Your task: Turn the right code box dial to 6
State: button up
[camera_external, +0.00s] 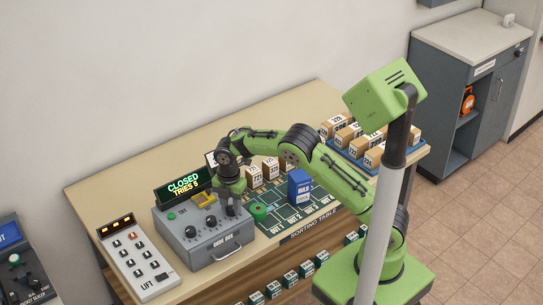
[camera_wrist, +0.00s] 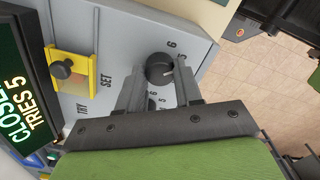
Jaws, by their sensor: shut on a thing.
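The grey code box (camera_external: 200,240) stands on the table with a row of black dials on its top. The left dial (camera_external: 190,231) and the middle dial (camera_external: 211,220) are free. A pale pointer mark shows on this dial's edge. Printed digits 5 and 6 are beside it; the exact setting is unclear.
The display (camera_external: 183,186) behind the box reads CLOSED, TRIES 5. A yellow bracket with a black knob (camera_wrist: 62,69) is on the box.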

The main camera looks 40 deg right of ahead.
aim_at(231, 208)
jog(key=n+b, duration=0.2)
jog(key=n, duration=0.2)
jog(key=shift+w+n, duration=0.1)
jog(key=shift+n, duration=0.2)
jog(key=shift+n+b, duration=0.9)
jog(key=shift+n, duration=0.6)
jog(key=shift+r, duration=0.1)
jog(key=o, duration=1)
jog(key=shift+o, duration=0.2)
notch_tip(231, 208, up, 16)
jog(key=p, duration=0.5)
jog(key=shift+p, duration=0.3)
jog(key=shift+f, duration=0.2)
